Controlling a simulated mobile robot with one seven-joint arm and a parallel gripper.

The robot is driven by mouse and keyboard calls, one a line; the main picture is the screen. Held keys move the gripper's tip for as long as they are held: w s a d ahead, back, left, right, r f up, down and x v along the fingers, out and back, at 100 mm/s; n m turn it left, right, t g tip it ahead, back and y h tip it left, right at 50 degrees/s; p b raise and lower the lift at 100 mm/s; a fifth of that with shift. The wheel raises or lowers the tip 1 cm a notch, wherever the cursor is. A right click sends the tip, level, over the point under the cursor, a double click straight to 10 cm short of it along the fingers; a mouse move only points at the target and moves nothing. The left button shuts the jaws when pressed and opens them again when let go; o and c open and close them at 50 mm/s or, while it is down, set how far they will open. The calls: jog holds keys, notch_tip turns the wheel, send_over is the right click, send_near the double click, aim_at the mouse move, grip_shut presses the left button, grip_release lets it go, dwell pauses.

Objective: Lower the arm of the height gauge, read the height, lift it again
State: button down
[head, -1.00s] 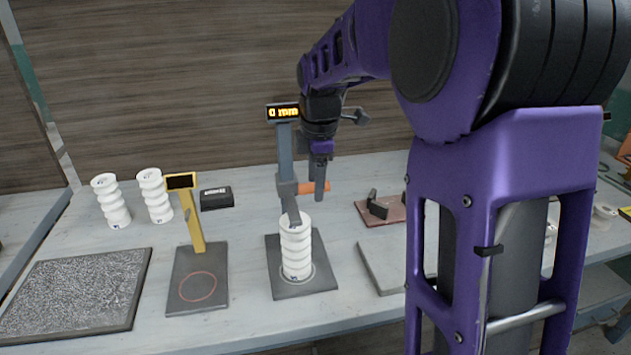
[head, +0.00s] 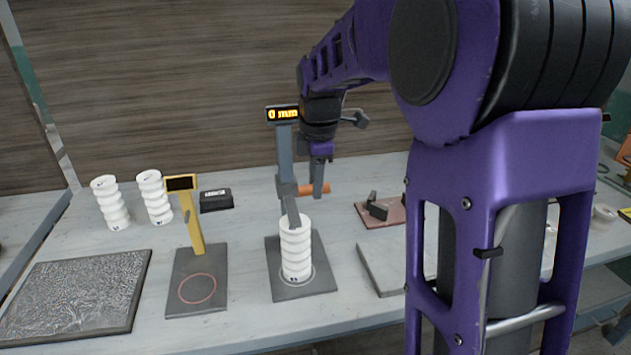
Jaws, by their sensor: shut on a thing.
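The height gauge (head: 285,150) is a grey post with a display (head: 283,114) on top that reads 0 mm in orange. It stands on a dark base plate (head: 318,284). A white ribbed cylinder (head: 296,255) stands upright on that plate. The gauge's grey arm (head: 293,211) reaches down close to the cylinder's top; I cannot tell if they touch. An orange handle (head: 314,189) sticks out to the right of the post. My gripper (head: 319,188) points down and is shut on this handle, hiding part of it.
Two more white ribbed cylinders (head: 110,203) (head: 155,197) stand at the back left. A yellow post with a dark display (head: 191,215), a black box (head: 216,200), and a textured slab (head: 75,293) are nearby. A grey slab (head: 385,268) and a reddish board (head: 368,215) lie to the right.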

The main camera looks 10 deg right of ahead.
jog(key=shift+r, duration=0.1)
dwell(0.8)
notch_tip(320, 180, up, 10)
jog(key=p, duration=0.7)
jog(key=shift+p, duration=0.3)
jog(key=shift+w, duration=0.15)
jog(key=c, duration=0.7)
grip_release()
jog(key=shift+o, duration=0.2)
jog(key=s+r, duration=0.2)
jog(key=r, duration=0.6)
jog(key=s+r, duration=0.1)
jog(key=r, duration=0.8)
jog(key=shift+s, duration=0.35)
jog(key=shift+w+a, duration=0.1)
